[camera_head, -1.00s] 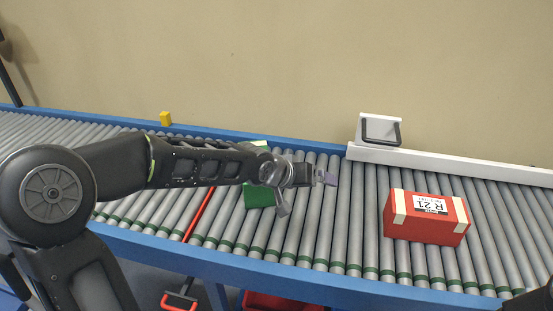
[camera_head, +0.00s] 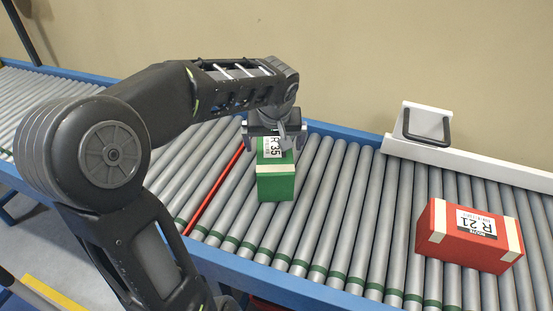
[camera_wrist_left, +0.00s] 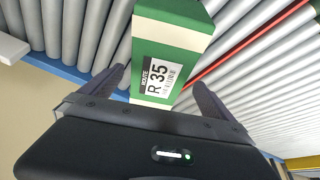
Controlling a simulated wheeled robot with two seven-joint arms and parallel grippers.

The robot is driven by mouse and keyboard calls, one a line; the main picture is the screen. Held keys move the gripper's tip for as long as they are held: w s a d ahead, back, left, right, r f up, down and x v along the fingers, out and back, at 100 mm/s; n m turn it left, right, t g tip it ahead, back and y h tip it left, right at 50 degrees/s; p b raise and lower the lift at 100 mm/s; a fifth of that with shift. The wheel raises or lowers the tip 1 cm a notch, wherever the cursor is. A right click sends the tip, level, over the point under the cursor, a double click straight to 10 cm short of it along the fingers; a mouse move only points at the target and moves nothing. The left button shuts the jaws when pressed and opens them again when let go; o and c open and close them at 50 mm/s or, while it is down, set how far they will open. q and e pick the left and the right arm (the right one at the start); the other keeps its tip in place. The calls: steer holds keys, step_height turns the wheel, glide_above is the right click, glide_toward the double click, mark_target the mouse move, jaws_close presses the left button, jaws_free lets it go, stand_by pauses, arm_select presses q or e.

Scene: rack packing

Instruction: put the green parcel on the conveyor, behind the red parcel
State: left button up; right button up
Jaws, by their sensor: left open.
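The green parcel (camera_head: 276,186) stands on the conveyor rollers (camera_head: 335,200), with a cream band and a white label reading R 35 on top. My left gripper (camera_head: 276,130) is just over its far end, open. In the left wrist view the green parcel (camera_wrist_left: 175,28) reaches in between the two spread fingers (camera_wrist_left: 160,80); whether they touch it I cannot tell. The red parcel (camera_head: 465,250), labelled R 21 with cream bands, lies on the rollers to the right, apart from the green one. My right gripper is out of view.
A red line (camera_head: 214,192) crosses the conveyor left of the green parcel. A blue rail (camera_head: 255,283) edges the near side. A white scanner-like stand (camera_head: 425,122) is on a white guide (camera_head: 485,165) at the far right edge. Rollers between the parcels are bare.

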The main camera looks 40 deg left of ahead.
arm_select(q)
steer(key=shift+x, duration=1.25)
steer(key=shift+b+x, duration=0.35)
steer(key=shift+x, duration=2.25)
steer(key=shift+w+a, duration=0.1)
steer(key=shift+w, duration=0.1)
steer(key=shift+r, duration=0.1)
steer(key=shift+c, duration=0.6)
steer(key=c, duration=1.8)
